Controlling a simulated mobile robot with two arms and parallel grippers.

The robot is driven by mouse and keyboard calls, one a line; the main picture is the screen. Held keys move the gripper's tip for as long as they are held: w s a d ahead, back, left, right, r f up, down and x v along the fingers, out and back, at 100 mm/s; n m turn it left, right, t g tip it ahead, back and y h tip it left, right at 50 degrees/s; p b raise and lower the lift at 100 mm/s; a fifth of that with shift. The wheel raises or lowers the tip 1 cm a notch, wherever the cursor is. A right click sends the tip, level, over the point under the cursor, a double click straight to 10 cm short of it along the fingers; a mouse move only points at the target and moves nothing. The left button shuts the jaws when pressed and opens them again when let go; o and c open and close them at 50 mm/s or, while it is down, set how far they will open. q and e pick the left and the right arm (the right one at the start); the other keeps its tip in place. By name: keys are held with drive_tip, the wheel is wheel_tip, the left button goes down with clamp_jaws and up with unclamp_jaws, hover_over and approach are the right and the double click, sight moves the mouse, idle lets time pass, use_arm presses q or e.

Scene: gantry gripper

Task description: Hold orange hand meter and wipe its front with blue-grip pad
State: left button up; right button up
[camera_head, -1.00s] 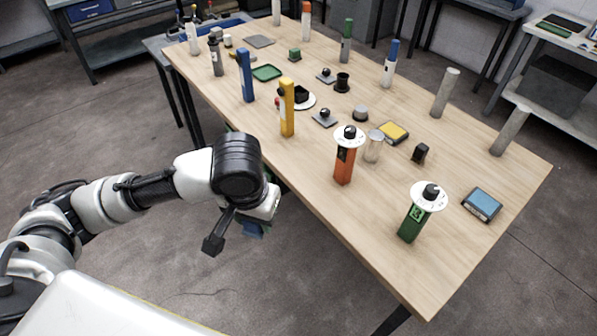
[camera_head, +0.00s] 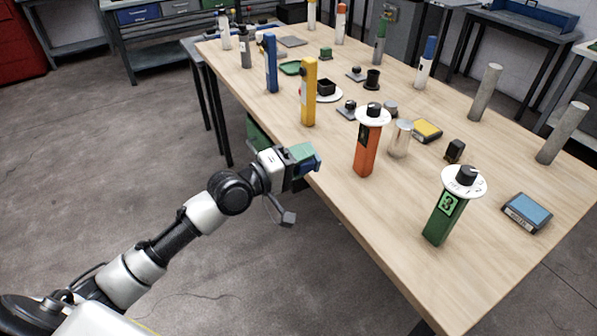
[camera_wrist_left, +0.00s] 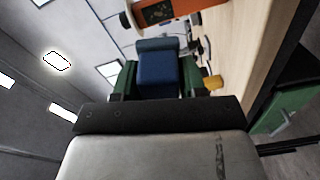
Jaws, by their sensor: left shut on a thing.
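The orange hand meter (camera_head: 367,148) stands upright near the table's front edge, with a white dial disc and black knob on top. Part of its orange body (camera_wrist_left: 160,12) also shows at the top of the left wrist view. My left gripper (camera_head: 304,160) is at the table's front edge, left of the meter and apart from it. It is shut on the blue-grip pad (camera_wrist_left: 158,72), whose blue block sits between the green fingers in the wrist view. In the head view the blue part (camera_head: 314,164) pokes out at the fingertips. My right gripper is not in view.
A green meter (camera_head: 444,219) stands right of the orange one, a yellow one (camera_head: 309,92) to its left. A clear cylinder (camera_head: 401,138), a yellow-topped block (camera_head: 427,130) and a blue-topped block (camera_head: 527,212) are on the table (camera_head: 480,265). Grey posts stand at the right.

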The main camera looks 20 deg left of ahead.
use_arm(q)
drive_tip(key=shift+w+a+f+t, duration=0.15)
drive_tip(key=shift+a+t, duration=0.15)
drive_tip(key=shift+a, duration=0.1)
drive_tip(key=shift+w+n, duration=0.15)
drive_tip(key=shift+n, duration=0.15)
drive_tip(key=shift+w+d+r, duration=0.2)
drive_tip(key=shift+w+d, duration=0.05)
drive_tip(key=shift+d, duration=0.05)
drive_tip(key=x, duration=0.4)
drive_tip(key=shift+s+d+f, duration=0.1)
drive_tip(key=shift+s+d, duration=0.05)
drive_tip(key=shift+s, duration=0.05)
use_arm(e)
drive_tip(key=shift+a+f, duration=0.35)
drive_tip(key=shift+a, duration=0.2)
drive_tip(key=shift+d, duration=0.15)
